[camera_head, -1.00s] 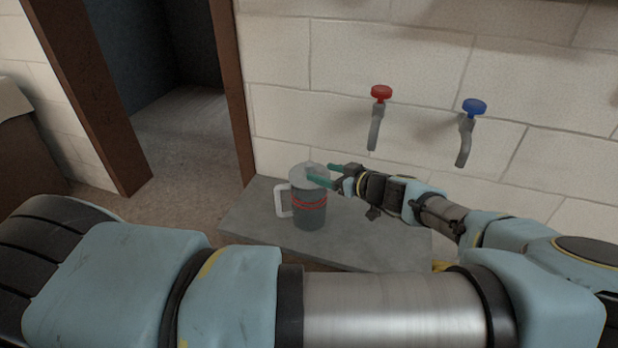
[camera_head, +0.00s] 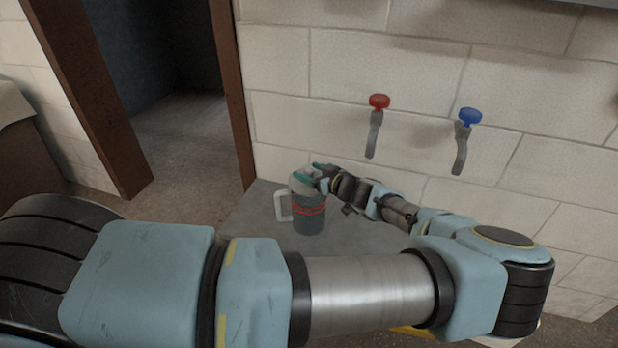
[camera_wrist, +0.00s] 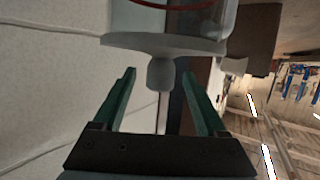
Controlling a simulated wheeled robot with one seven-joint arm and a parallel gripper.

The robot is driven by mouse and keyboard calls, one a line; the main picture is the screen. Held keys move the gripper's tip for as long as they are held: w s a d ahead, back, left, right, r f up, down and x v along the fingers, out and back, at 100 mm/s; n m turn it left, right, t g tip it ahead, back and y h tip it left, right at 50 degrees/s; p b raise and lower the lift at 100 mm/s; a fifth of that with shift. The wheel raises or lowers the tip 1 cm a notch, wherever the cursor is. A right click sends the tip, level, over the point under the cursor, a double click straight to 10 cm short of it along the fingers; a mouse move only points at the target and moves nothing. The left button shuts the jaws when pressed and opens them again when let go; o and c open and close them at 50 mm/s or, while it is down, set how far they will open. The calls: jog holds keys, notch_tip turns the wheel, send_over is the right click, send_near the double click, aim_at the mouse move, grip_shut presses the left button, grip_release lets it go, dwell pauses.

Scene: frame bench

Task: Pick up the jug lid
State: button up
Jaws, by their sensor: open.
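The jug (camera_head: 309,219) is dark grey with red bands and a white handle (camera_head: 281,206) on its left. It stands upright on the grey bench. Its pale grey lid (camera_wrist: 165,44) sits on the jug and shows as a disc with a round knob (camera_wrist: 160,73) in the wrist view, where the jug appears inverted. My gripper (camera_head: 309,174) is at the top of the jug and partly hides the lid in the head view. Its two green fingers are open in the wrist view (camera_wrist: 159,72), one on each side of the knob, with gaps visible.
A red-handled tap (camera_head: 376,122) and a blue-handled tap (camera_head: 464,135) stick out of the block wall behind and right of the jug. The grey bench top (camera_head: 250,216) is bare left of the jug. A doorway (camera_head: 175,90) opens at the left.

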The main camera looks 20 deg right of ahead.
jog(key=shift+w+f, duration=0.1)
jog(key=shift+w, duration=0.05)
grip_shut()
dwell(0.5)
